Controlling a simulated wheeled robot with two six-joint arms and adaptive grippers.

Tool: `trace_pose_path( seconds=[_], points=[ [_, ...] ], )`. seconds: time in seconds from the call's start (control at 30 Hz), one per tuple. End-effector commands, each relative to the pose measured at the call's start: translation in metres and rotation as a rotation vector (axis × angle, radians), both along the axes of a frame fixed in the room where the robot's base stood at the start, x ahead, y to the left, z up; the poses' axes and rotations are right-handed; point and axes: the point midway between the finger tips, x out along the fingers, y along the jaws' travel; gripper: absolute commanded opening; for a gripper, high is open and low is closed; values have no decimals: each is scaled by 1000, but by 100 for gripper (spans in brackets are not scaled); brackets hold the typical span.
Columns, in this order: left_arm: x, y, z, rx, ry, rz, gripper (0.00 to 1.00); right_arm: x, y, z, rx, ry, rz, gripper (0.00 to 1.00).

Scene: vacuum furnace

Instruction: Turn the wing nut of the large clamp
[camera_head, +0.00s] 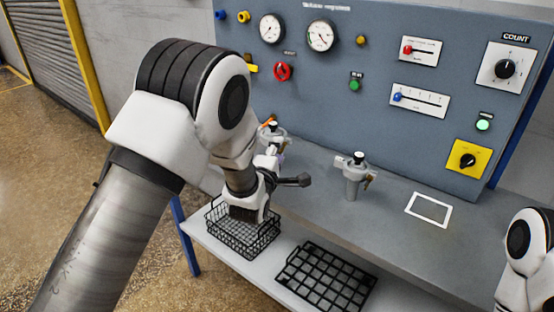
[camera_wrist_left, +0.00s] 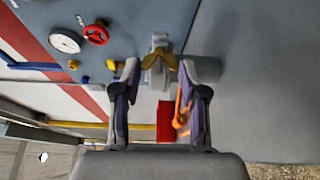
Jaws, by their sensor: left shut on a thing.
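My left gripper (camera_wrist_left: 160,68) has its two fingertips on either side of a brass-coloured wing nut (camera_wrist_left: 160,60) in the left wrist view and is shut on it. Behind the nut is the grey metal of a clamp (camera_wrist_left: 160,40). In the head view my left gripper (camera_head: 277,160) is at a grey clamp fitting (camera_head: 272,136) on the bench, and the nut there is hidden by the gripper and arm. A second grey fitting (camera_head: 354,178) with a black top and a brass-coloured part stands apart to the right. My right gripper is out of view.
A blue-grey panel (camera_head: 380,60) with gauges, knobs and sliders rises behind the bench (camera_head: 310,190). A black wire basket (camera_head: 245,238) and a black grid tray (camera_head: 325,277) lie on the lower shelf. A white square outline (camera_head: 429,210) marks clear bench at right.

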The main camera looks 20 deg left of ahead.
Motion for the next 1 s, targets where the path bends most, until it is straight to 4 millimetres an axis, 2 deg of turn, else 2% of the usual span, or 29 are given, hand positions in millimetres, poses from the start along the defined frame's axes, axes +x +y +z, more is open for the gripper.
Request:
trace_pose_path(
  seconds=[0.2,0.67,0.7,0.73,0.77,1.0],
  points=[
    [0,0,-1,58,-22,-2,8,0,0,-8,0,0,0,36],
    [0,0,1,71,-28,-2,8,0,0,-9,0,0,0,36],
    [0,0,1,71,-28,-2,53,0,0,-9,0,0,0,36],
    [0,0,1,70,-28,-2,64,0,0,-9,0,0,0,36],
    [0,0,1,70,-28,-2,69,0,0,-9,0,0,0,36],
    [0,0,0,70,-27,-1,69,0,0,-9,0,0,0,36]
  ],
)
